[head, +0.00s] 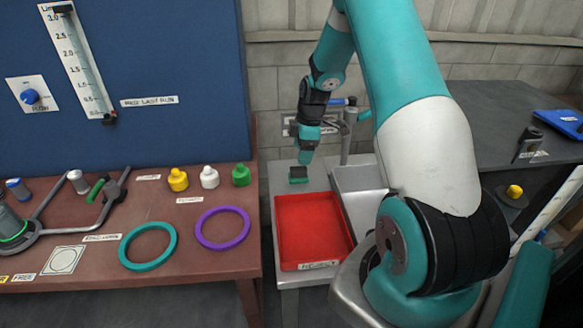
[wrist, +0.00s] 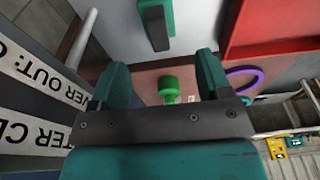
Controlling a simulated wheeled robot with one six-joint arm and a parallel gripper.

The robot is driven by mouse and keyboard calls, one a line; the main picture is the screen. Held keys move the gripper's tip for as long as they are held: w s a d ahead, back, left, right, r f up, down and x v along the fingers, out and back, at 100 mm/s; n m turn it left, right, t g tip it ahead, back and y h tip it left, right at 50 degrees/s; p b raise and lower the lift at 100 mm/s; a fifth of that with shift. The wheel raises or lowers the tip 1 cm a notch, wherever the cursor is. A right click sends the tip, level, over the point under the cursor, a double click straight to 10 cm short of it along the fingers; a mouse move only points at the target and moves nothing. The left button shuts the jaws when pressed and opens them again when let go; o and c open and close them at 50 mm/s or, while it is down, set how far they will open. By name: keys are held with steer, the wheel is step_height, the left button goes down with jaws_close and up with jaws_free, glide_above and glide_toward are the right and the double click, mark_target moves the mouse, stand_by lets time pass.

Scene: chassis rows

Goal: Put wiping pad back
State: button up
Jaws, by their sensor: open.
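The wiping pad (head: 298,174) looks like a small block, dark green with a dark part. It sits on the light grey counter just behind the red tray (head: 278,231). In the wrist view the pad (wrist: 155,25) lies at the top middle, beyond the fingertips. My gripper (head: 305,155) is just above the pad in the head view. In the wrist view my gripper (wrist: 162,72) has its two teal fingers spread, with nothing held between them. I cannot tell the exact gap between fingers and pad.
A metal sink or basin (head: 357,180) is right of the red tray, with a tap post (head: 346,135) behind. The brown table holds yellow (head: 178,180), white (head: 209,177) and green (head: 241,175) bottles, a teal ring (head: 148,265) and a purple ring (head: 223,246).

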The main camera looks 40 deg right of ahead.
steer(key=s+a+r+m+y, duration=0.1)
steer(key=s+a+r, duration=0.1)
steer(key=a+r, duration=0.7)
steer(key=s+a+r, duration=0.2)
steer(key=a+r, duration=0.4)
steer(key=a, duration=0.7)
steer(key=s+a+r+m+y, duration=0.1)
steer(key=s+a+r, duration=0.2)
steer(key=s+a, duration=0.4)
steer(key=s+a+r+m+g, duration=0.1)
steer(key=s+a+r, duration=0.2)
steer(key=s+a, duration=0.4)
steer(key=s, duration=0.6)
steer(key=shift+s+a+r+m+y, duration=0.15)
steer(key=shift+a+r+m+y, duration=0.15)
steer(key=shift+a+y, duration=0.1)
